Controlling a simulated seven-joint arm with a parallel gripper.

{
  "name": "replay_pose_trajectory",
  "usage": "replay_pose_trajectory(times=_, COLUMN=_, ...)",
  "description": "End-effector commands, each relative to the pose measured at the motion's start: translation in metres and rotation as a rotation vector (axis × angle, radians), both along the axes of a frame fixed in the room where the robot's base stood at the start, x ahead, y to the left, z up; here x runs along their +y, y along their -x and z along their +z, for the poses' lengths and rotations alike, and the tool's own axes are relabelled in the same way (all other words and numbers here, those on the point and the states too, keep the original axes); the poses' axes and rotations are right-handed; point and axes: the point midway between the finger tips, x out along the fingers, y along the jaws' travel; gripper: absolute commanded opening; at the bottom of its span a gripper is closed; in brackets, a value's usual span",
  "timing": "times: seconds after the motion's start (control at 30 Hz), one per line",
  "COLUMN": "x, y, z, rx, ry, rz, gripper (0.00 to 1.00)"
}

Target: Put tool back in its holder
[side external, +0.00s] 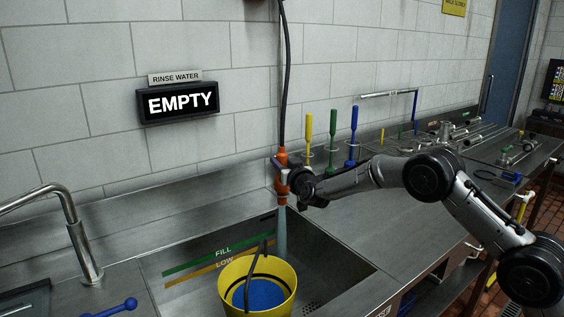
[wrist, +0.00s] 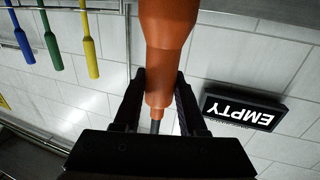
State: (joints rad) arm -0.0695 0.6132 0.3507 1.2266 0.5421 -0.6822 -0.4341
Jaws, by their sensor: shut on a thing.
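My gripper (side external: 290,181) is shut on an orange nozzle (side external: 282,161) that hangs from a black hose over the sink. In the wrist view the orange nozzle (wrist: 166,45) lies between the two black fingers (wrist: 161,80). A pale stream runs down below it toward the sink. A yellow tool (side external: 308,130), a green tool (side external: 332,125) and a blue tool (side external: 353,125) stand upright in ring holders behind the sink. Another blue tool (side external: 122,307) lies on the counter at the lower left, partly cut off by the frame.
A yellow bucket (side external: 226,288) with blue inside stands in the sink (side external: 345,290). A metal faucet (side external: 75,235) is at the left. A wall sign (side external: 180,102) reads "EMPTY" under "RINSE WATER". Several metal pipes and fittings (side external: 445,130) lie along the back right counter.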

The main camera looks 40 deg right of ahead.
Motion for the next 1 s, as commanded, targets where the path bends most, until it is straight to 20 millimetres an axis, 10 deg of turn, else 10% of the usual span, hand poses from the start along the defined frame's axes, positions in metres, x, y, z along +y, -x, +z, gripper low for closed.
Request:
replay_pose_trajectory(times=0.57, x=0.000, y=0.000, z=-0.009, rx=-0.003, ry=0.001, rz=0.000, gripper=0.00)
replay_pose_trajectory(times=0.6, x=0.000, y=0.000, z=-0.008, rx=-0.003, ry=0.001, rz=0.000, gripper=0.48)
replay_pose_trajectory(times=0.7, x=0.000, y=0.000, z=-0.008, rx=-0.003, ry=0.001, rz=0.000, gripper=0.66)
replay_pose_trajectory(times=1.0, x=0.000, y=0.000, z=-0.011, rx=0.003, ry=0.000, rz=0.000, gripper=0.76)
